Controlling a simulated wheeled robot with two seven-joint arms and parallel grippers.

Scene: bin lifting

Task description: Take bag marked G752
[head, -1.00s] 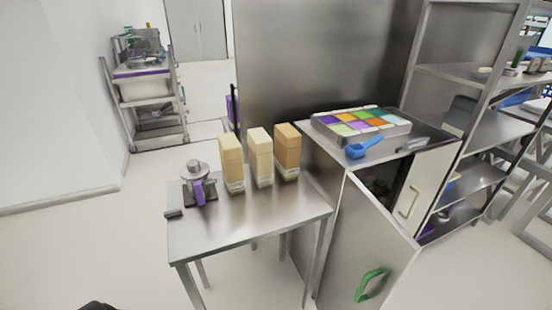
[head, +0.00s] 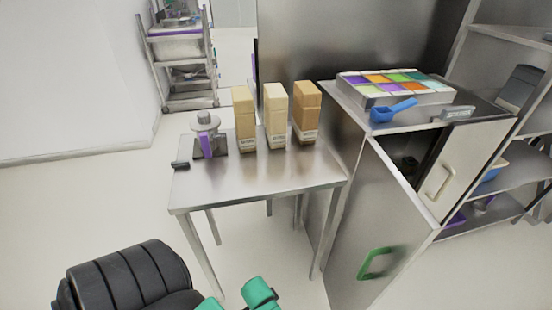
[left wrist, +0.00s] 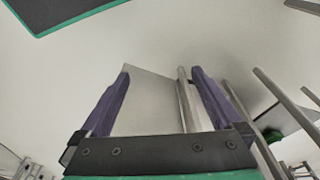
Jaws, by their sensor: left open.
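Three tan paper bags stand upright in a row on a steel table (head: 290,180) in the head view: a left bag (head: 243,118), a paler middle bag (head: 275,118) and a right bag (head: 306,115). Each has a small white label low on its front, too small to read, so I cannot tell which is G752. My left gripper shows in the left wrist view (left wrist: 160,85), its two purple fingers apart with nothing held between them. In the head view only part of my left arm shows at the bottom, away from the bags. My right gripper is in neither view.
A scale or grinder with a purple handle (head: 205,140) stands left of the bags. Right of the table, a steel cabinet has an open door (head: 375,230) with a green handle. A tray of coloured compartments (head: 395,98) and a blue scoop (head: 392,110) sit on top.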

